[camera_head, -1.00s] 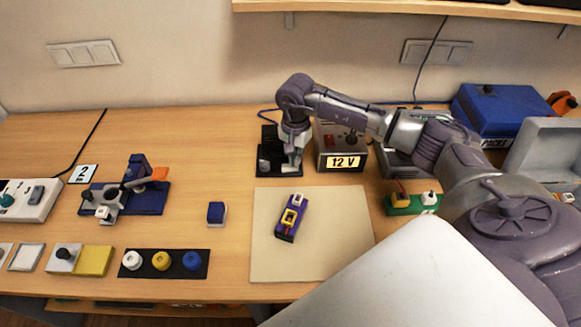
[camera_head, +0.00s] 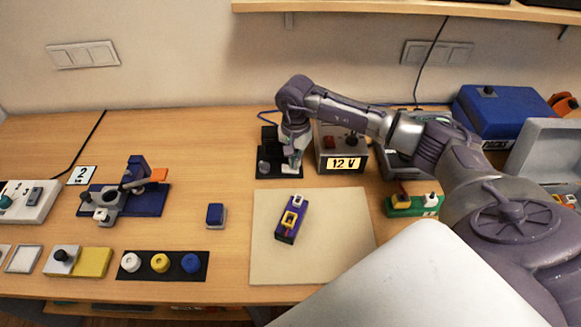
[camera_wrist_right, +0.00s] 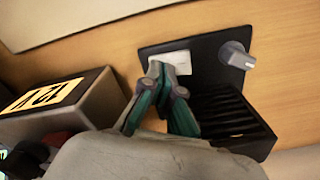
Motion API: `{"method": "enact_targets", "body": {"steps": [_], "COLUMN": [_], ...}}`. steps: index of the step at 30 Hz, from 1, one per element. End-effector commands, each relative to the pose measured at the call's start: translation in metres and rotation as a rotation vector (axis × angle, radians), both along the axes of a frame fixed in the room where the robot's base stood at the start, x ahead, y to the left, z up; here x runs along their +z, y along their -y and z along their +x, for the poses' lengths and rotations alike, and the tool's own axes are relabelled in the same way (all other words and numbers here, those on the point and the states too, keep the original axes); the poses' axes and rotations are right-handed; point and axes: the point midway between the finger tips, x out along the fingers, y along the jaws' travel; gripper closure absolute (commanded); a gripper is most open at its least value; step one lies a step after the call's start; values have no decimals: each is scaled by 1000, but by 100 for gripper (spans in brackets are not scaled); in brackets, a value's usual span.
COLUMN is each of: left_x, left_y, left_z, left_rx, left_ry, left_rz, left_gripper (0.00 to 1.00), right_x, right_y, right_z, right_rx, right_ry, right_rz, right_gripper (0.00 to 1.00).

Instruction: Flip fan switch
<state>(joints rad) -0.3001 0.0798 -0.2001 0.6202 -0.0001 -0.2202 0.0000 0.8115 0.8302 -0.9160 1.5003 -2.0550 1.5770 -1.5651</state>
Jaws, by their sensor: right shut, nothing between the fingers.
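The fan unit is a black plate (camera_head: 266,171) at the back middle of the table, left of the 12 V box. In the right wrist view the plate (camera_wrist_right: 207,68) carries a white rocker switch (camera_wrist_right: 172,62), a grey knob (camera_wrist_right: 237,55) and a black slatted block (camera_wrist_right: 235,122). My right gripper (camera_head: 291,165) points down over the plate's right part. In the wrist view its fingertips (camera_wrist_right: 167,70) are together and empty, at the white switch and covering part of it. I cannot tell whether they press it. My left gripper is not in view.
The 12 V box (camera_head: 343,148) stands close right of the plate. A beige mat (camera_head: 340,235) with a purple servo (camera_head: 290,220) lies in front. A small blue block (camera_head: 216,214) is to the left. The table between it and the blue fixture (camera_head: 150,200) is clear.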

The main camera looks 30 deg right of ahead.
Motion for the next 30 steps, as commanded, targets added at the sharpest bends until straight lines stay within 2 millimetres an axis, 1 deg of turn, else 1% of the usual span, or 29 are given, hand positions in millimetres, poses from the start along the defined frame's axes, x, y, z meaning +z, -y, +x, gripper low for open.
{"method": "enact_targets", "body": {"steps": [1, 3, 21, 24, 30], "left_x": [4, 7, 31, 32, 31], "left_y": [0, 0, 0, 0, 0], "left_z": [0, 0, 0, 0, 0], "left_rx": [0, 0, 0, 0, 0], "left_ry": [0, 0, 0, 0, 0], "left_rz": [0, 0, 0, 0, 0], "left_gripper": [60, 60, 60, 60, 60], "right_x": [7, 13, 60, 63, 63], "right_y": [0, 1, 0, 0, 0], "right_z": [0, 1, 0, 0, 0], "right_rx": [0, 0, 0, 0, 0], "right_ry": [1, 2, 0, 0, 0], "right_rz": [0, -1, -1, -1, 0], "right_gripper": [100, 100, 100, 100, 100]}}
